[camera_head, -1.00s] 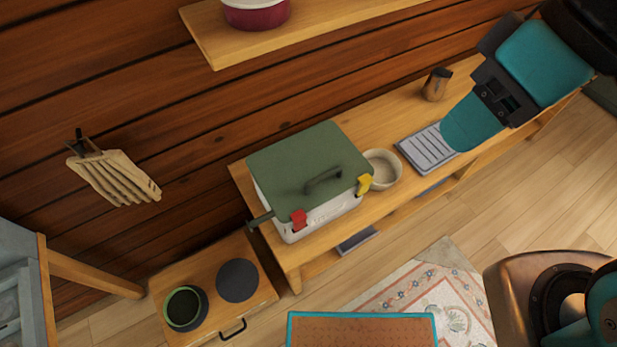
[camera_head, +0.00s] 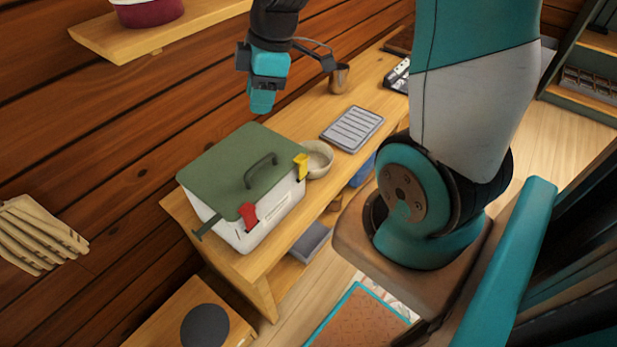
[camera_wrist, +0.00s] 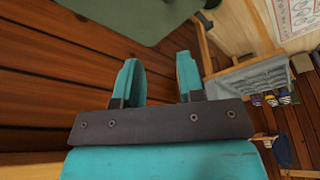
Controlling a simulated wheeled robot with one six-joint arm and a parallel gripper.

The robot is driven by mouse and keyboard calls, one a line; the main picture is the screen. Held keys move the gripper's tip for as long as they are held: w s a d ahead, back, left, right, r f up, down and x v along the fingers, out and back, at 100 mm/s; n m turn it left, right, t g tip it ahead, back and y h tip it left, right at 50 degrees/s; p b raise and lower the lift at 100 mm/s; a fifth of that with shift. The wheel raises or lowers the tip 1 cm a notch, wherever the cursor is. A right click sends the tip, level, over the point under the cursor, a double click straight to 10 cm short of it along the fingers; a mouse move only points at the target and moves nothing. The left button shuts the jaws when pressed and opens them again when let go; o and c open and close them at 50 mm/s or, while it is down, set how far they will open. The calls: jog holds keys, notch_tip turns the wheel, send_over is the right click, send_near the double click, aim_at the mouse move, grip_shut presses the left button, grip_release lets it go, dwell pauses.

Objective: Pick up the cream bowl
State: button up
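The cream bowl (camera_head: 320,172) stands upright on the wooden bench, beside the right side of a white box with a green lid (camera_head: 232,170). The box hides part of the bowl's left side. My gripper (camera_head: 262,100) is up near the plank wall, above and behind the box and the bowl, pointing down. In the wrist view the two teal fingers of my gripper (camera_wrist: 158,75) stand apart with nothing between them. The bowl does not show in the wrist view; part of the green lid (camera_wrist: 135,15) shows at its top.
A grey ridged tray (camera_head: 352,128) lies right of the bowl, and a brown mug (camera_head: 340,78) stands behind it. A wall shelf (camera_head: 100,40) with a dark red pot (camera_head: 148,12) is at upper left.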

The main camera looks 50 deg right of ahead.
jog(key=d+f+n+h+b, duration=0.15)
jog(key=d+f+b, duration=0.25)
jog(key=d+f, duration=0.8)
jog(key=n+b, duration=0.2)
jog(key=n, duration=0.1)
send_near(324, 169)
jog(key=f+b, duration=0.1)
jog(key=f, duration=0.1)
jog(key=w+f+b, duration=0.1)
jog(key=f, duration=0.1)
jog(key=shift+a+f, duration=0.15)
jog(key=shift+f, duration=0.1)
jog(key=shift+w+f+b, duration=0.2)
jog(key=shift+f+b, duration=0.3)
jog(key=shift+f, duration=1.1)
jog(key=shift+w+f+b, duration=0.2)
jog(key=shift+f+b, duration=0.25)
jog(key=shift+f, duration=1.1)
grip_shut()
